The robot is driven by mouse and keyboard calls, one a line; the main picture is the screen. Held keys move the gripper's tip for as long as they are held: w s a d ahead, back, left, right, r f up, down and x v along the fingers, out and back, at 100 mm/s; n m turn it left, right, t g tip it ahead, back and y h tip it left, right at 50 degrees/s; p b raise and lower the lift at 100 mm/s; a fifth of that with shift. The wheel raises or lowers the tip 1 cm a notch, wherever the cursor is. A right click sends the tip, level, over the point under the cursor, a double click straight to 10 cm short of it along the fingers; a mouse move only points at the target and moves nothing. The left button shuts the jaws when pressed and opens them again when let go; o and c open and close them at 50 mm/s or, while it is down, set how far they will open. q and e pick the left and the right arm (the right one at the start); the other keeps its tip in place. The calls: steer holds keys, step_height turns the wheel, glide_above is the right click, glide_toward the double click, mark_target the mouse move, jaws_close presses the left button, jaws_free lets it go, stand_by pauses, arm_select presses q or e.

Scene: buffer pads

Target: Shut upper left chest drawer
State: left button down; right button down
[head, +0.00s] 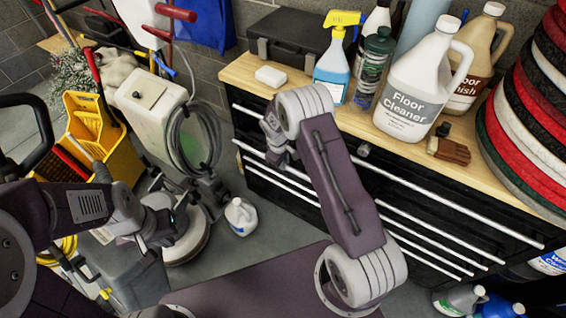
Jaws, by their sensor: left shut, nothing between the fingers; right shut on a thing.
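The black tool chest (440,255) has a wooden top and long silver drawer handles, and runs from the middle to the right. The upper left drawer (249,124) shows at the chest's left end, with its handle (247,111) running behind my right arm. My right gripper (279,158) is at the left part of the chest front, shut on a drawer handle. Its fingertips are largely hidden, as is the drawer front behind the arm. I cannot tell how far the drawer stands out. My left gripper (158,240) is shut and empty, well left of the chest.
On the chest top stand a spray bottle (333,70), a floor cleaner jug (415,92), a white block (271,77) and a black case (288,42). A floor machine (155,105) and yellow mop bucket (95,130) stand left. A white jug (241,216) is on the floor.

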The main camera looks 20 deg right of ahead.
stand_by(0.3)
steer(key=c, duration=1.7)
jaws_free()
steer(key=r, duration=0.3)
steer(key=a+r, duration=0.1)
steer(key=r, duration=0.2)
steer(key=s+r+p, duration=0.1)
steer(key=r, duration=0.2)
steer(key=shift+a, duration=0.25)
steer(key=shift+c, duration=0.2)
